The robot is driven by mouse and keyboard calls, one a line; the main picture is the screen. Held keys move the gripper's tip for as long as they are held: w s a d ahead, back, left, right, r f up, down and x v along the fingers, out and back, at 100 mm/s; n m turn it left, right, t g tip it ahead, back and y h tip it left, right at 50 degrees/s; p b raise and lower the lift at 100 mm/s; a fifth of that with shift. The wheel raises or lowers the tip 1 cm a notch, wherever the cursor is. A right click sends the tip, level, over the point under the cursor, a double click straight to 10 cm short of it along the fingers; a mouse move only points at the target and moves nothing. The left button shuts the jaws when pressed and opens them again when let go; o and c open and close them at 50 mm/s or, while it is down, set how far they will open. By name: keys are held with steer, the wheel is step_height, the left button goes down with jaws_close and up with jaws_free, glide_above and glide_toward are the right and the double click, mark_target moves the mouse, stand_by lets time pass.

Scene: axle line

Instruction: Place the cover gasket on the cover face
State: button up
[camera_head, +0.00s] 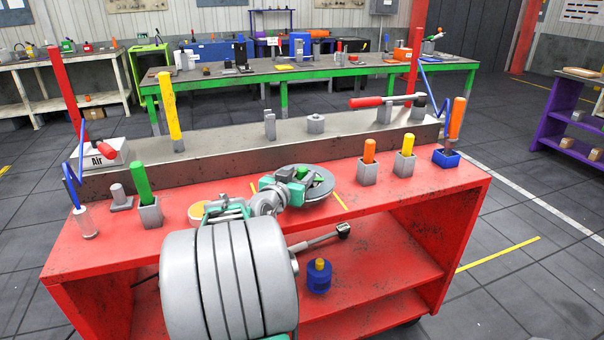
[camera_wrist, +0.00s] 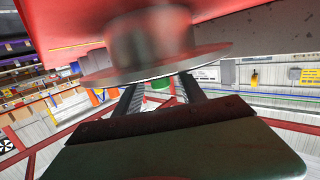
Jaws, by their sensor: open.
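My gripper (camera_head: 292,186) is over the middle of the red cart top, beside and partly in front of a grey round disc (camera_head: 321,190), which may be the cover. In the wrist view my gripper's two dark fingers (camera_wrist: 160,88) stand apart with a gap between them. A blurred, flanged round part (camera_wrist: 155,45) is close in front of them; I cannot tell whether they touch it. I cannot pick out the cover gasket for certain. A flat orange-topped round piece (camera_head: 199,212) lies on the cart left of my arm.
The red cart (camera_head: 455,181) carries a green-handled tool (camera_head: 141,182), orange (camera_head: 369,151) and yellow (camera_head: 407,145) handles in grey blocks, and a blue holder (camera_head: 446,158) at right. A grey raised ledge (camera_head: 220,140) runs behind. A blue-based part (camera_head: 319,277) stands on the lower shelf.

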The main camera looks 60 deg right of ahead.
steer(key=a, duration=0.3)
steer(key=a+r, duration=0.1)
steer(key=a, duration=0.6)
steer(key=shift+s+a+r+b, duration=0.1)
steer(key=shift+s+r+b, duration=0.15)
steer(key=shift+s+b, duration=0.1)
steer(key=w+a+y+p, duration=0.1)
steer(key=w+a, duration=0.1)
steer(key=w+a+n+t+y+p, duration=0.1)
steer(key=w, duration=0.1)
steer(key=w+a+f+n+t+y+p, duration=0.1)
steer(key=w+a, duration=0.1)
steer(key=shift+a, duration=0.3)
steer(key=w+a+f+n+t+y+p, duration=0.2)
steer(key=w+a+n+y+p, duration=0.3)
steer(key=a, duration=0.9)
steer(key=s+a+n+g+y+p, duration=0.1)
steer(key=s+a+n+y+p, duration=0.2)
steer(key=a, duration=2.1)
steer(key=n+y+p, duration=0.1)
steer(key=n+y, duration=0.4)
steer(key=n, duration=0.1)
steer(key=shift+s+n+g, duration=0.2)
steer(key=shift+n+g, duration=0.1)
steer(key=shift+n, duration=0.1)
